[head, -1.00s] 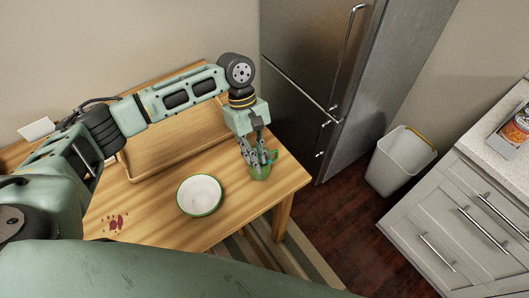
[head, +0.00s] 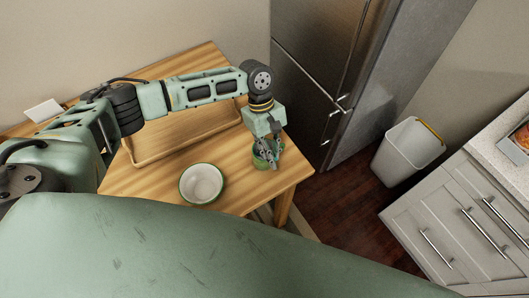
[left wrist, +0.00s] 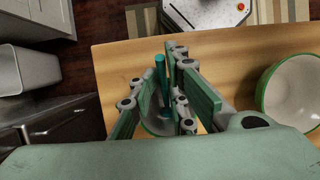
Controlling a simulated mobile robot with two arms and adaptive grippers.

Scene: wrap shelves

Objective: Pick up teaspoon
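A small green mug (head: 261,162) stands near the right end of the wooden table, partly hidden by my left gripper (head: 269,153). In the left wrist view, a teal upright handle (left wrist: 161,75), which looks like the teaspoon's, rises from the mug between the fingers of my left gripper (left wrist: 165,95). The fingers are apart, with one pad on each side of the handle. A gap shows between the handle and the left pad; contact on the right side is unclear. The spoon's lower end is hidden in the mug. My right gripper is not in view.
A white bowl with a green rim (head: 202,184) stands left of the mug on the table (head: 150,181). A wooden tray (head: 181,140) lies behind it. A fridge (head: 325,60), a grey bin (head: 408,152) and white drawers (head: 455,215) stand to the right.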

